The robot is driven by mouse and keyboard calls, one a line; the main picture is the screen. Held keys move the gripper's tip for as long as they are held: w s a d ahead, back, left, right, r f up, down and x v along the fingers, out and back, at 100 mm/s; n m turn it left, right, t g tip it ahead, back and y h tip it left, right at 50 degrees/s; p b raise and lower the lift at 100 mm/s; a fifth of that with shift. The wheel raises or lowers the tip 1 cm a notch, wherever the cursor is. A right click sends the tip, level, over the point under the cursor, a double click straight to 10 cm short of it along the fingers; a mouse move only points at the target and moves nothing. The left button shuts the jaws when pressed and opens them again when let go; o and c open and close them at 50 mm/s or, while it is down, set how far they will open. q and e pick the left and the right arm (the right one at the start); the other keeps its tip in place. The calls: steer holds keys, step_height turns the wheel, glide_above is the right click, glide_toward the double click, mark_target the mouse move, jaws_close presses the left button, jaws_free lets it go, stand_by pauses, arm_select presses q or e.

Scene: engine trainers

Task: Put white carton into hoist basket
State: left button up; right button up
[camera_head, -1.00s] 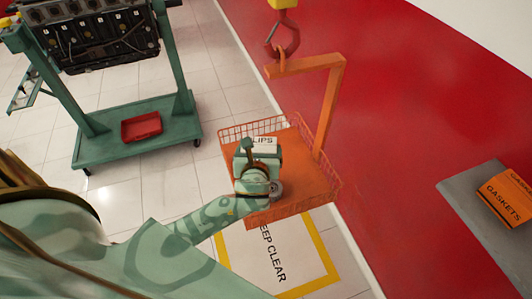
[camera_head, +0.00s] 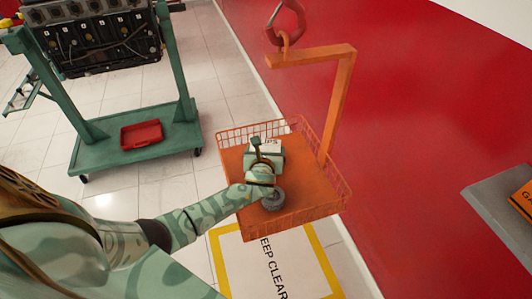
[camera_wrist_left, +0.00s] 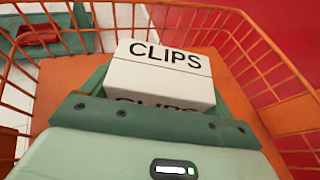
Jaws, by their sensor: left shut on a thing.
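The white carton (camera_wrist_left: 160,72), marked CLIPS, is between the fingers of my left gripper (camera_wrist_left: 150,95) in the left wrist view. In the head view only a little of the carton (camera_head: 270,145) shows past my left gripper (camera_head: 264,155), which is shut on it. Both are over the orange hoist basket (camera_head: 308,190), inside its wire mesh walls. The basket hangs from a hook (camera_head: 285,25) by an orange arm. I cannot tell whether the carton touches the basket floor. My right gripper is not in view.
A green engine stand (camera_head: 100,155) with a red tray (camera_head: 141,134) stands at the left. A grey surface (camera_head: 490,205) with an orange box (camera_head: 523,200) is at the right. A KEEP CLEAR floor marking (camera_head: 265,265) lies below the basket.

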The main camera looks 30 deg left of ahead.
arm_select(q)
steer(key=o, duration=1)
steer(key=shift+s+r, duration=0.1)
steer(key=shift+r, duration=0.1)
steer(key=p+v, duration=0.4)
steer(key=v, duration=0.7)
steer(key=shift+d, duration=0.1)
steer(key=shift+s+d+r, duration=0.1)
steer(key=shift+s+d, duration=0.1)
steer(key=shift+s, duration=0.15)
